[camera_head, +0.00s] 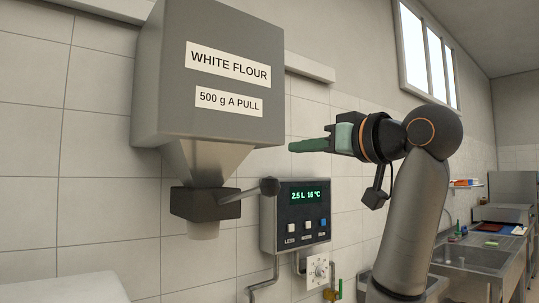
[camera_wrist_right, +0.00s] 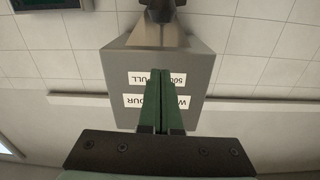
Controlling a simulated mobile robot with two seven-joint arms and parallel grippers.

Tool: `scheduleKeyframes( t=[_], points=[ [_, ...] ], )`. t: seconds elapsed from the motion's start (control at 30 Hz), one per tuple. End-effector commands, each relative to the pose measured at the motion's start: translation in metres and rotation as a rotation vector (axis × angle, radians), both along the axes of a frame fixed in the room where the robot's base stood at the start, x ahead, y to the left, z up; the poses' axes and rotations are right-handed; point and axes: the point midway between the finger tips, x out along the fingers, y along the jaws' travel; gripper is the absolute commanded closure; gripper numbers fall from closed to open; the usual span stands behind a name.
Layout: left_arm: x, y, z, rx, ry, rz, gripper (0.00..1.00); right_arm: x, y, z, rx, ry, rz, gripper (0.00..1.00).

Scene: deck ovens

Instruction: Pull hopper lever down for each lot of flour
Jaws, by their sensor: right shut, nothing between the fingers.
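The grey flour hopper (camera_head: 215,120) hangs on the tiled wall, with labels reading WHITE FLOUR and 500 g A PULL. Below its funnel is a dark block (camera_head: 205,204) with a pale spout. In the right wrist view the closed fingers (camera_wrist_right: 161,75) overlap the hopper (camera_wrist_right: 196,60) in the picture. My left gripper is not in view.
A water panel (camera_head: 296,216) reading 2.5 L 16 °C is on the wall right of the lever, with pipes and a dial (camera_head: 318,270) below. A pale rounded surface (camera_head: 65,290) is at lower left. Sinks (camera_head: 478,256) stand at far right.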

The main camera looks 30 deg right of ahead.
Motion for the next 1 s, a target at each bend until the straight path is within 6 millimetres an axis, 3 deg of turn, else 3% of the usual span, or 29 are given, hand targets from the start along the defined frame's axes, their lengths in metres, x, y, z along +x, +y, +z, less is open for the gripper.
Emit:
scheduleKeyframes(
  t=[0.2,0.57,0.77,1.0],
  points=[
    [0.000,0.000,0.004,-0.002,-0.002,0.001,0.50,-0.009,-0.002,0.004,-0.014,0.035,-0.003,1.00],
    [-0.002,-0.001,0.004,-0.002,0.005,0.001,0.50,-0.004,-0.002,0.004,-0.012,0.036,-0.002,1.00],
    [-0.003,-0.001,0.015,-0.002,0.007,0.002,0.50,0.026,0.001,0.005,-0.013,0.040,0.000,1.00],
    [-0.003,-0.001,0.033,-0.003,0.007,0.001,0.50,0.079,0.004,0.004,-0.012,0.040,-0.001,1.00]
  ],
)
